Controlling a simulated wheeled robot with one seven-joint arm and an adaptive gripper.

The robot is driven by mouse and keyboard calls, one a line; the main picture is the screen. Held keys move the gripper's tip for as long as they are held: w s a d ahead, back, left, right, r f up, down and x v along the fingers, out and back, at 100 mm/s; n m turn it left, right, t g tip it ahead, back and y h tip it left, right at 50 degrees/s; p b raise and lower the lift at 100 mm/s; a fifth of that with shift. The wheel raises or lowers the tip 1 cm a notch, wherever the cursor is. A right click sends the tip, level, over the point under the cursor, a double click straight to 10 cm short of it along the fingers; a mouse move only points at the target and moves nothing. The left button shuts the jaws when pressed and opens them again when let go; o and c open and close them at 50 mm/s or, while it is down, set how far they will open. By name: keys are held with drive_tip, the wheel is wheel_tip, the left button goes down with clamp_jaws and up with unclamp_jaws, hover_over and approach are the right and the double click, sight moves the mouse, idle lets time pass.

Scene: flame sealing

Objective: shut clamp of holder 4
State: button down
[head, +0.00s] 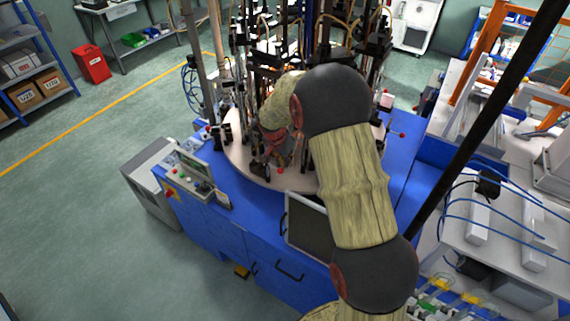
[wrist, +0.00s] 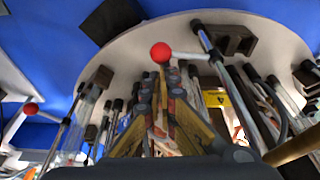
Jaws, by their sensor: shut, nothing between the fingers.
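In the wrist view my gripper (wrist: 159,98) is shut and empty, its fingers pointing toward a clamp lever with a red ball (wrist: 160,52). The lever's metal arm runs right from the ball to an upright rod beside a dark block (wrist: 231,38). The fingertips appear just below the ball; whether they touch it I cannot tell. In the head view a red ball (head: 280,170) shows at the front of the round turntable (head: 238,157), close to my gripper, which is mostly hidden by my arm there. No holder number is readable.
Another red-ball lever (wrist: 31,109) stands at the left in the wrist view, near glass tubes. Several rods and holders crowd the turntable. In the head view a blue cabinet (head: 215,225) carries the table, with a control box (head: 187,175) at its left.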

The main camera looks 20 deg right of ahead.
drive_tip(key=m+b, duration=0.1)
drive_tip(key=s+a+m+b, duration=0.1)
drive_tip(key=b, duration=0.1)
drive_tip(key=m+g+b, duration=0.1)
drive_tip(key=shift+s+a+f+b, duration=0.15)
drive_tip(key=shift+a+f+b, duration=0.15)
drive_tip(key=shift+f+b, duration=0.1)
drive_tip(key=a+m+g+b, duration=0.2)
drive_tip(key=a+m+g, duration=0.1)
drive_tip(key=a+m, duration=0.4)
drive_tip(key=shift+s+a+r+m+b, duration=0.25)
drive_tip(key=shift+r+m+b, duration=0.1)
drive_tip(key=shift+m, duration=1.55)
drive_tip(key=shift+a, duration=0.1)
